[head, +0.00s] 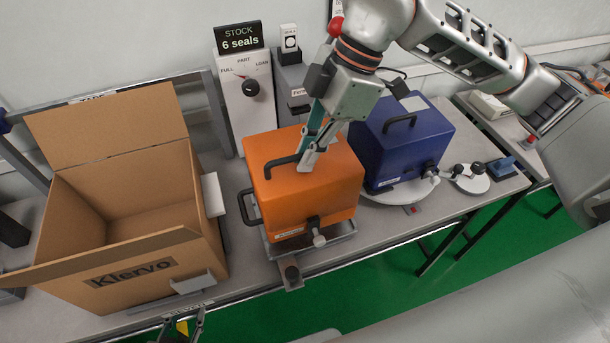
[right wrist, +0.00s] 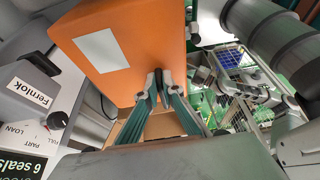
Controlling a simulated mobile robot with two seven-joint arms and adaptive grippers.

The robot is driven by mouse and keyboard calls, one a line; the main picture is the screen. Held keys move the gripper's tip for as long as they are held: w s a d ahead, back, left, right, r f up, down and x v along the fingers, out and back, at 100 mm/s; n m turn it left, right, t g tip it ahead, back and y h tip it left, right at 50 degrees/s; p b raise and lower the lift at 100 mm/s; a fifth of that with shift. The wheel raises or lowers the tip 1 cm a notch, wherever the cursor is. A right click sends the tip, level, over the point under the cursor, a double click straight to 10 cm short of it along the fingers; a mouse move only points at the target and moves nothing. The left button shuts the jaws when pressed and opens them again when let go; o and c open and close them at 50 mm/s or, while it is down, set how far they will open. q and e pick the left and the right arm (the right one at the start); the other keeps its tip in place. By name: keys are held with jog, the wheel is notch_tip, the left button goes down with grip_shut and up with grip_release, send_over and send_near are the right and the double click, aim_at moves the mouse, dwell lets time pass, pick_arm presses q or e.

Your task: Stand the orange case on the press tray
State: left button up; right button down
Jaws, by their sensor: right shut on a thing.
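The orange case (head: 310,185) is upright at the middle of the bench, over the grey metal press tray (head: 345,232), whose rim and front lever show below it. I cannot tell whether its base touches the tray. My right gripper (head: 308,160) is shut on the black top handle (head: 283,167) of the case. My left gripper (head: 182,333) is open and empty at the bottom edge, in front of the bench.
An open cardboard box (head: 135,270) marked Klervo stands left of the case. A blue case (head: 408,140) sits on a round white plate (head: 385,195) to the right. Behind stand a white dial unit (head: 247,105) and the grey Fernlok press (head: 288,85).

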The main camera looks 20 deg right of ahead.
jog(key=shift+f, duration=2.4)
jog(key=shift+w+f, duration=0.1)
jog(key=c, duration=2.2)
grip_release()
jog(key=shift+f, duration=0.15)
jog(key=v, duration=1.2)
